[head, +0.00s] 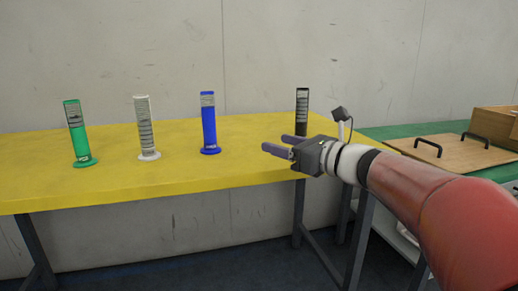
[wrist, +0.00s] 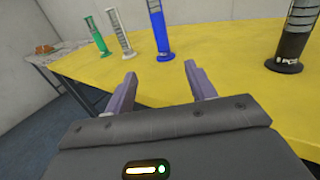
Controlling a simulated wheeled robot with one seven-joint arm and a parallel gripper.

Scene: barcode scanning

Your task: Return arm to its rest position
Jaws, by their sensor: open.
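My gripper (head: 279,145) is open and empty over the right part of the yellow table (head: 240,172). In the wrist view, its two fingers (wrist: 159,85) are spread apart with only tabletop between them. A green cylinder (head: 76,134), a white cylinder (head: 146,128), a blue cylinder (head: 208,123) and a black cylinder (head: 302,112) stand upright on the table, each on a round base. The black one stands behind my gripper, its base partly hidden in the head view. All four also show in the wrist view, the blue one (wrist: 158,30) beyond the fingers. My arm reaches in from the right.
A green table (head: 398,130) stands at the right with a wooden board with black handles (head: 452,150) and a wooden box (head: 495,125). A grey wall is behind. The yellow table's front left is clear. Another table with brown items (wrist: 45,49) shows at the wrist view's left.

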